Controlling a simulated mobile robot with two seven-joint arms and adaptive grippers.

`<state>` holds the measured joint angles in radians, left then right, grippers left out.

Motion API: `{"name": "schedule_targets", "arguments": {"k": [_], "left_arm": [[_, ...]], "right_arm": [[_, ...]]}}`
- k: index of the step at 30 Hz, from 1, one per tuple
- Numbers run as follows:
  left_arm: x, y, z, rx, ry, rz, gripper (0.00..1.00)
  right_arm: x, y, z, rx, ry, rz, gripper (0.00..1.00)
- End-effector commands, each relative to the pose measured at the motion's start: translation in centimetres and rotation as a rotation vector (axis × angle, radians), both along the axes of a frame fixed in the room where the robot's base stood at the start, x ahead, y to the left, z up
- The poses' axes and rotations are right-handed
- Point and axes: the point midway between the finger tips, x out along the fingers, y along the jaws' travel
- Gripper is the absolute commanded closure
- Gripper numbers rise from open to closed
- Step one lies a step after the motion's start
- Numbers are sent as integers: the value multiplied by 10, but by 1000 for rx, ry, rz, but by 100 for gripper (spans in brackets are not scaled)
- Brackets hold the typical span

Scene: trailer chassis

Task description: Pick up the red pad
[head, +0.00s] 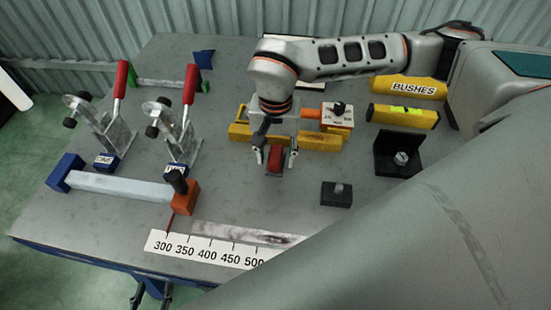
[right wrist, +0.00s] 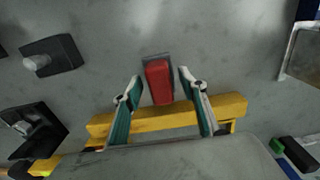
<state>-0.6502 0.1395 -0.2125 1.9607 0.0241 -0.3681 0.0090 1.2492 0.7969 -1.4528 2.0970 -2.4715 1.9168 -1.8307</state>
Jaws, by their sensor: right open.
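The red pad (head: 275,159) is a small block on a grey base, in the middle of the table in the head view. It also shows in the right wrist view (right wrist: 159,82), in front of a yellow bar. My right gripper (head: 275,155) points down over it, open and empty. In the right wrist view its two fingertips (right wrist: 161,78) lie on either side of the pad, with a gap on each side. How far the tips are above the table is hard to tell. My left gripper is not in view.
A yellow frame (head: 320,141) stands right behind the pad. A black block with a bolt (head: 336,193) and a black bracket (head: 398,155) are to the right. Red-handled clamps (head: 119,80) stand left. A numbered scale (head: 210,250) lies in front. The table between is clear.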

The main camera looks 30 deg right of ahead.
Motion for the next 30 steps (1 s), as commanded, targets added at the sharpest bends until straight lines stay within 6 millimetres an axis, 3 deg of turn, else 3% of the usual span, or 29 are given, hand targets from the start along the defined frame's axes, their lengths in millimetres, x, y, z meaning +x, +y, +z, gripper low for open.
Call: {"name": "schedule_targets", "arguments": {"k": [5,9,10,23,30], "left_arm": [[2,0,2,0,-4,0,60],[2,0,2,-1,-5,0,60],[2,0,2,-1,-5,0,60],[2,0,3,-1,-6,0,60],[3,0,6,-1,-8,0,60]], "right_arm": [[0,0,0,1,-1,0,61],[0,0,0,0,0,0,97],[0,0,0,0,0,0,100],[1,0,6,0,-3,-1,100],[2,0,41,1,-8,0,100]]}}
